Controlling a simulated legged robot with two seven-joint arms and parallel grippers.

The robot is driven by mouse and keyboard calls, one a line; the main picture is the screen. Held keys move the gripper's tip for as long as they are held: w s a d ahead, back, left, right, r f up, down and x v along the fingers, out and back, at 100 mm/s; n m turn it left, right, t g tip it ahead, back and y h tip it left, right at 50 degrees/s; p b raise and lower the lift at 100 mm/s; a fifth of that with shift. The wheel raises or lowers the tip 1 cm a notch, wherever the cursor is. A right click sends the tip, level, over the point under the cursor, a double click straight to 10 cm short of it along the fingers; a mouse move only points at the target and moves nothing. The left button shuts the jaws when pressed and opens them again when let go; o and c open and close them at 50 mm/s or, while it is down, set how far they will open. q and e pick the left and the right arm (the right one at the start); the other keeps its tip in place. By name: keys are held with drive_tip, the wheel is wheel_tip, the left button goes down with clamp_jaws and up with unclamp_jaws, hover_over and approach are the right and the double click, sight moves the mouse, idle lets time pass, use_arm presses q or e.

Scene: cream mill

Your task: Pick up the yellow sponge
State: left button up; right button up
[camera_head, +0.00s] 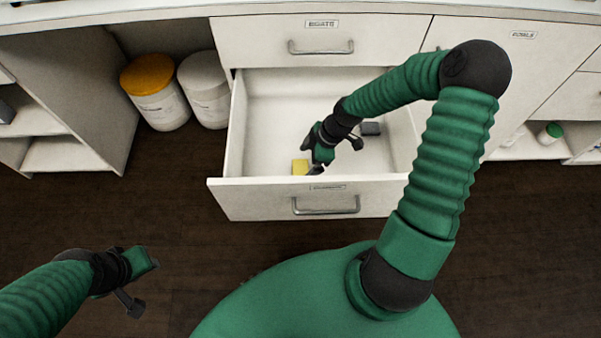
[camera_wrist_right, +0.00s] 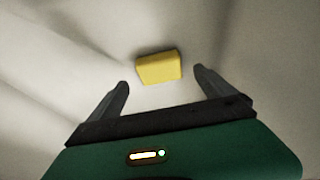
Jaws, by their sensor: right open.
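The yellow sponge (camera_head: 300,167) lies in the open drawer (camera_head: 262,184), close to its front wall. In the right wrist view the sponge (camera_wrist_right: 158,67) lies on the pale drawer floor, just beyond and between the fingertips. My right gripper (camera_head: 311,170) reaches down into the drawer beside the sponge. In the right wrist view its fingers (camera_wrist_right: 162,82) are spread apart with nothing between them. My left gripper (camera_head: 145,283) hangs over the floor at the lower left, away from the drawer. Its fingers look apart and hold nothing.
A closed drawer (camera_head: 375,42) is above. An orange-lidded tub (camera_head: 155,95) and a white tub (camera_head: 205,90) stand left of the drawer. The dark floor in front is clear.

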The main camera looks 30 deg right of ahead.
sight(301, 168)
drive_tip(key=b+x, duration=0.1)
drive_tip(key=x, duration=0.3)
drive_tip(key=shift+d, duration=0.1)
use_arm(q)
drive_tip(key=shift+s+x, duration=0.25)
drive_tip(key=shift+x, duration=0.9)
use_arm(e)
drive_tip(key=shift+r, duration=0.15)
drive_tip(key=shift+c, duration=0.4)
